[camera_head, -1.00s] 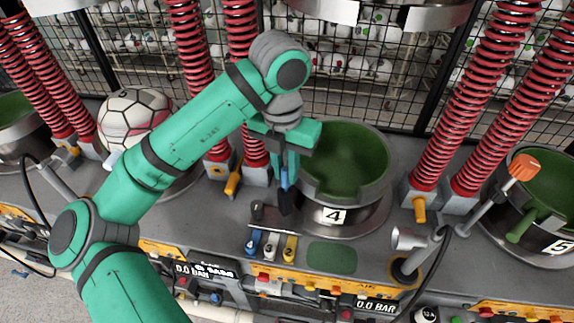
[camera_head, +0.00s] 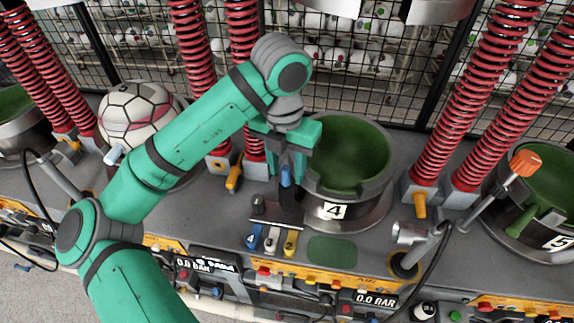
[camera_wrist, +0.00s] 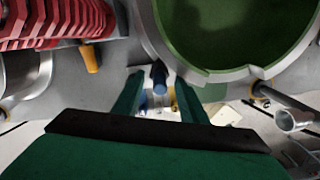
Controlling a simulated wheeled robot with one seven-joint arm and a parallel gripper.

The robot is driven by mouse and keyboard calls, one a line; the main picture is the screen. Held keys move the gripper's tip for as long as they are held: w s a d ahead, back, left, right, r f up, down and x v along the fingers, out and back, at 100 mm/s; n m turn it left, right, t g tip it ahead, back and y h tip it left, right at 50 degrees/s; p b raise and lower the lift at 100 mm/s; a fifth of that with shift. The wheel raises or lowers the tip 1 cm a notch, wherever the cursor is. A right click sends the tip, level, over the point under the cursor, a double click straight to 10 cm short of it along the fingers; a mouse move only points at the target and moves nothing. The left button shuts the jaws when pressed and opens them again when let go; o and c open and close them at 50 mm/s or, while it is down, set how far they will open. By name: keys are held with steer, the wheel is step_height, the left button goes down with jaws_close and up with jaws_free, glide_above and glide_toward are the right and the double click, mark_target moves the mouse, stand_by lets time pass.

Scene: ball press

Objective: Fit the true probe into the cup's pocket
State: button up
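The cup (camera_head: 372,206) is a grey metal bowl with a green lining, labelled 4. It also shows at the top right of the wrist view (camera_wrist: 243,73). I cannot clearly pick out its pocket. My gripper (camera_head: 288,182) hangs just left of the cup's front-left rim, pointing down. Its two green fingers (camera_wrist: 159,84) stand either side of a slim probe (camera_wrist: 159,88) with a blue part and a dark pointed end, which it appears to hold. The dark end points down, outside the bowl. Its contact with the fingers is not clear.
A small rack with blue, white and yellow pieces (camera_head: 271,240) lies in front of the gripper. A green pad (camera_head: 332,251) is beside it. Red springs (camera_head: 243,70) stand behind. A metal pipe fitting (camera_head: 408,233) and an orange-handled lever (camera_head: 524,164) are at right.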

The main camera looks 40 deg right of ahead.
step_height(320, 180, up, 11)
steer(key=shift+s+a, duration=0.15)
steer(key=shift+a, duration=0.2)
stand_by(0.4)
steer(key=shift+f, duration=0.15)
stand_by(0.4)
